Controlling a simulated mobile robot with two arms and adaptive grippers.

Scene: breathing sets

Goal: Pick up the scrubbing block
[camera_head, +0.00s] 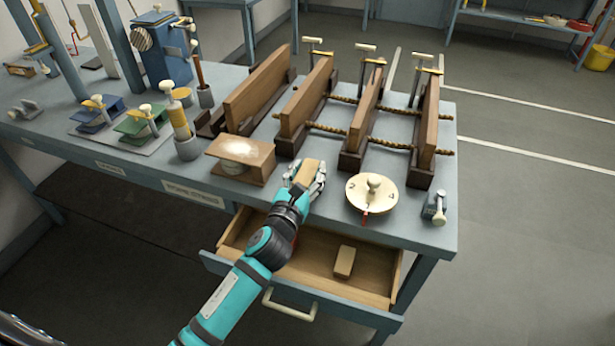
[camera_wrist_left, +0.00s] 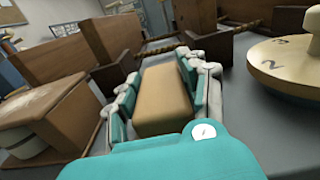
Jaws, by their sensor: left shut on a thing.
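The scrubbing block (camera_head: 308,172) is a tan, brick-shaped piece. My left gripper (camera_head: 305,180) is shut on it at the table's front edge, between a wooden box and a round dial. In the left wrist view the block (camera_wrist_left: 163,95) lies lengthwise between the two teal fingers of my left gripper (camera_wrist_left: 160,85). I cannot tell whether its underside touches the table. A second, similar tan block (camera_head: 344,261) lies in the open drawer below. My right gripper is not in view.
The wooden box (camera_head: 240,160) with a pale dusty top stands left of the gripper. The round cream dial (camera_head: 368,191) stands right. Upright wooden boards (camera_head: 305,98) with twisted ropes stand behind. The open drawer (camera_head: 385,303) juts out below the table edge.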

